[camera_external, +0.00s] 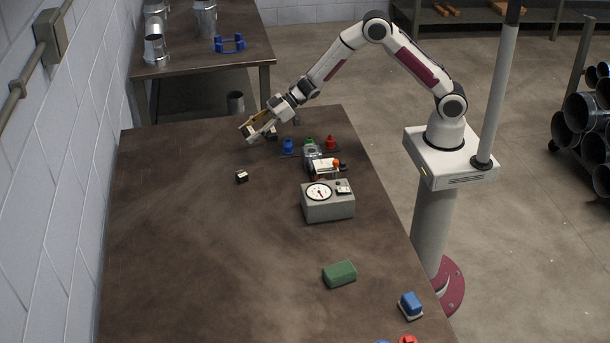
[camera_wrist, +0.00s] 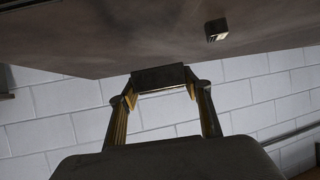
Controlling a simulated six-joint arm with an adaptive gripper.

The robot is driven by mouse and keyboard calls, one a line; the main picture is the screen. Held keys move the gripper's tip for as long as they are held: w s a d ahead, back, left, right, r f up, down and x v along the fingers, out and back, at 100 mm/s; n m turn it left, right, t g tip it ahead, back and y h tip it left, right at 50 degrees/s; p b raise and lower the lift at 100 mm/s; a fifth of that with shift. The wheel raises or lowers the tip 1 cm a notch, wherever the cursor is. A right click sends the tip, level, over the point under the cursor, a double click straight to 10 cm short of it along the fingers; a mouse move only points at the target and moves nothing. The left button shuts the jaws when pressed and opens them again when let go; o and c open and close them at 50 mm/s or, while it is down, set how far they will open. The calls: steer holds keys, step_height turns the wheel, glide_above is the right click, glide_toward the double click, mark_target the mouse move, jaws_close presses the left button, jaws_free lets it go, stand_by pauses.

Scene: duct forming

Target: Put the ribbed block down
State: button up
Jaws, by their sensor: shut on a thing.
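My gripper (camera_external: 252,131) is at the far end of the brown table, reaching out to the left from the arm. In the wrist view its two fingers (camera_wrist: 160,88) are shut on a dark block (camera_wrist: 158,76), which spans the gap between the fingertips. I take this as the ribbed block, but its ribs cannot be made out. In the external view the block is small and hard to separate from the fingers. The block appears held above the table; the exact gap cannot be told.
A small dark block with a pale face (camera_external: 242,177) lies on the table (camera_external: 190,250) nearer the camera; the wrist view shows it too (camera_wrist: 216,30). Red, green and blue pieces (camera_external: 309,144) and a grey gauge box (camera_external: 328,202) stand at right. The table's left half is mostly clear.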

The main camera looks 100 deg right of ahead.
steer(key=w+d+r+m+h, duration=0.2)
steer(key=w+d, duration=0.2)
steer(key=shift+w+r+t, duration=0.2)
steer(key=shift+w+t, duration=0.1)
steer(key=shift+w, duration=0.1)
steer(key=shift+f, duration=0.1)
glide_above(238, 151)
steer(key=shift+d+f, duration=0.1)
steer(key=shift+f, duration=2.95)
steer(key=shift+f, duration=1.85)
steer(key=shift+f, duration=0.15)
